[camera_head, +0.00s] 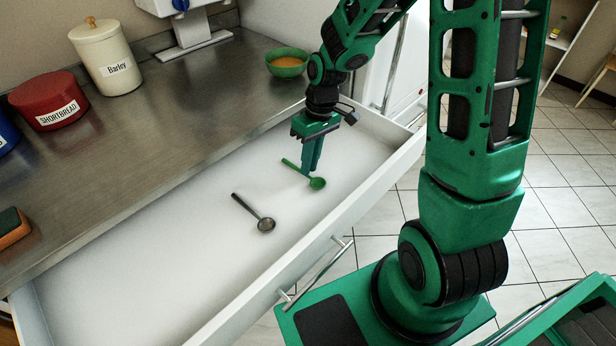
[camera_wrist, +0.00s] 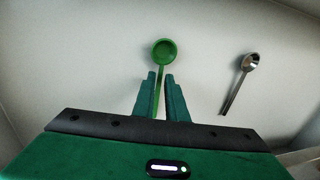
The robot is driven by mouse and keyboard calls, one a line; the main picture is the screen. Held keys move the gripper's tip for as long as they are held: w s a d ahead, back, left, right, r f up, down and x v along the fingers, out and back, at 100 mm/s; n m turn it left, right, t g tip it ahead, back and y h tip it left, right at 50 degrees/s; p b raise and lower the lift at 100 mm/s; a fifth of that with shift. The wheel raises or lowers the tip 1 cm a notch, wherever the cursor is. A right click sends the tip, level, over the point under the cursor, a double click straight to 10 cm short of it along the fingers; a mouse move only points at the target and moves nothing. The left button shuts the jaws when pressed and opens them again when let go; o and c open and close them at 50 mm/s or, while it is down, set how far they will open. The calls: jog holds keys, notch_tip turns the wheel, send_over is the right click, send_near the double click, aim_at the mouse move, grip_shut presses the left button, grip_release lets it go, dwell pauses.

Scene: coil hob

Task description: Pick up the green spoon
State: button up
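The green spoon (camera_head: 317,183) lies in the open white drawer, its bowl toward the drawer front and its handle toward the counter. In the wrist view the green spoon (camera_wrist: 163,52) has its bowl beyond the fingertips, and its handle runs down between the two fingers. My gripper (camera_head: 308,172) points down into the drawer at the spoon's handle. In the wrist view my gripper (camera_wrist: 160,76) has its fingers slightly apart, with a narrow gap on each side of the handle. Part of the handle is hidden by the fingers.
A dark metal spoon (camera_head: 265,224) lies in the drawer to the left; it shows at right in the wrist view (camera_wrist: 250,62). The drawer's front wall (camera_head: 330,215) and the counter edge (camera_head: 200,168) bound the space. The drawer floor is otherwise clear. A green bowl (camera_head: 287,66) stands on the counter.

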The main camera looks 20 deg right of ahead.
notch_tip(320, 180, down, 2)
jog(key=shift+s+a+f, duration=0.1)
jog(key=shift+a, duration=0.05)
grip_shut()
